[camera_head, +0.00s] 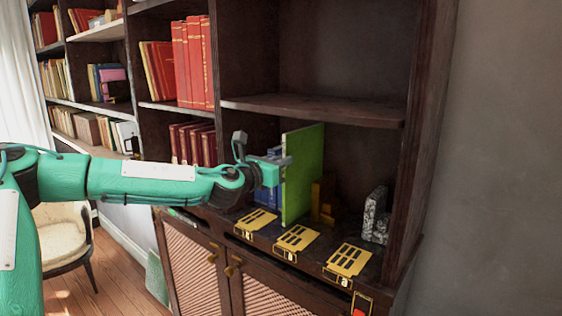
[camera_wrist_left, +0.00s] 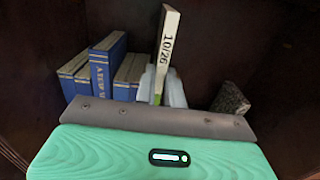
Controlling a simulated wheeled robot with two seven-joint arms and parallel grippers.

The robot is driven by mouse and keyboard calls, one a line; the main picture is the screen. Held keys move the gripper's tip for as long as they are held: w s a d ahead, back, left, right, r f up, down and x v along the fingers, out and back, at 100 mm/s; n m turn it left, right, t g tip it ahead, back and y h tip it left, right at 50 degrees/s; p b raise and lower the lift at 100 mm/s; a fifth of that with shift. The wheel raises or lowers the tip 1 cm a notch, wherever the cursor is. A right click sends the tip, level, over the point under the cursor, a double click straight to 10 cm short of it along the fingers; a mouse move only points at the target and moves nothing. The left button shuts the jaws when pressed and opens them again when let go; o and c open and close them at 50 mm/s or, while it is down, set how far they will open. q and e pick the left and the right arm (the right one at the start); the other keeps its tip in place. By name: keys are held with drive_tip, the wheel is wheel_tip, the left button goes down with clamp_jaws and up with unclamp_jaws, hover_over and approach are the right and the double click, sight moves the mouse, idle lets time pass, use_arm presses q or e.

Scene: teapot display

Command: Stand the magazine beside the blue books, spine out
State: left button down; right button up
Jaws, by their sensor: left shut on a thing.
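The magazine (camera_head: 304,172) is a thin green panel standing upright on the lower shelf. In the left wrist view its white spine (camera_wrist_left: 168,40), marked 10/26, faces my camera and leans slightly. My left gripper (camera_head: 283,166) is shut on the magazine near its spine edge; its pale fingers (camera_wrist_left: 162,88) show on both sides of it. The blue books (camera_head: 273,196) stand just left of the magazine, partly hidden behind my gripper. In the left wrist view the blue books (camera_wrist_left: 101,68) stand upright in a row, close to my fingers. My right gripper is not in view.
A gold bookend (camera_head: 325,203) stands just right of the magazine, and a speckled stone bookend (camera_head: 375,214) farther right. A shelf board (camera_head: 325,108) hangs above; red books (camera_head: 193,65) stand at left.

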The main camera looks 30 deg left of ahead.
use_arm(q)
drive_tip(key=shift+f, duration=0.15)
drive_tip(key=c, duration=1.5)
unclamp_jaws()
